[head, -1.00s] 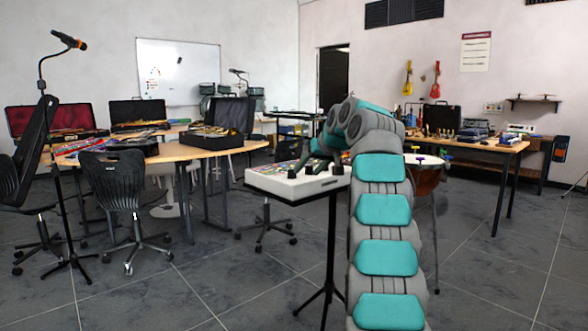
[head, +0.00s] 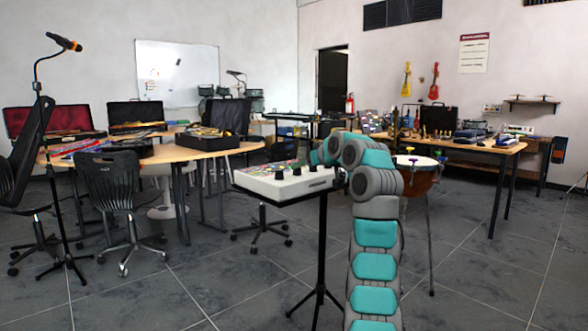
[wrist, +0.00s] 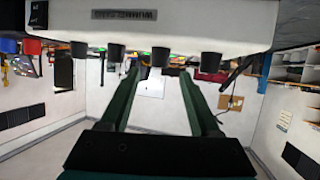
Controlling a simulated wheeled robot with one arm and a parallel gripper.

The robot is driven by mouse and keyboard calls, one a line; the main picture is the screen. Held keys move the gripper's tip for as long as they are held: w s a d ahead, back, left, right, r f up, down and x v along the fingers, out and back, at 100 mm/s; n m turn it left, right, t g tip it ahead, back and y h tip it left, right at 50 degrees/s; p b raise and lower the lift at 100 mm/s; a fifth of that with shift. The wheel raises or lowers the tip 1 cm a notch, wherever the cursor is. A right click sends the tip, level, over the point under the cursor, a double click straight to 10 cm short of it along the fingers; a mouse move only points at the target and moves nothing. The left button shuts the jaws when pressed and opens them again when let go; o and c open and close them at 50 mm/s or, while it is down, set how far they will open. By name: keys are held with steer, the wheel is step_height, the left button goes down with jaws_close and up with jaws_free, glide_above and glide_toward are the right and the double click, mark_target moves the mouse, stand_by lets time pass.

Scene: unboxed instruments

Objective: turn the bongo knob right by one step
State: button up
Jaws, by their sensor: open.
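A white console (head: 290,186) with coloured pads on top stands on a black stand, left of my arm in the head view. In the wrist view, which looks upside down, the console (wrist: 180,22) spans the top with several dark knobs. Another knob (wrist: 211,62) is right of the fingers. No readable label shows which knob is bongo.
An orange drum (head: 418,178) stands close behind my arm on the right. A black chair (head: 108,183) and a wooden table (head: 200,146) with open cases are on the left. A microphone stand (head: 40,100) is at far left. Floor is clear in front of the console.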

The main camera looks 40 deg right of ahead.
mark_target(297, 170)
steer(key=shift+p+x, duration=0.5)
steer(key=shift+x, duration=2.65)
jaws_close()
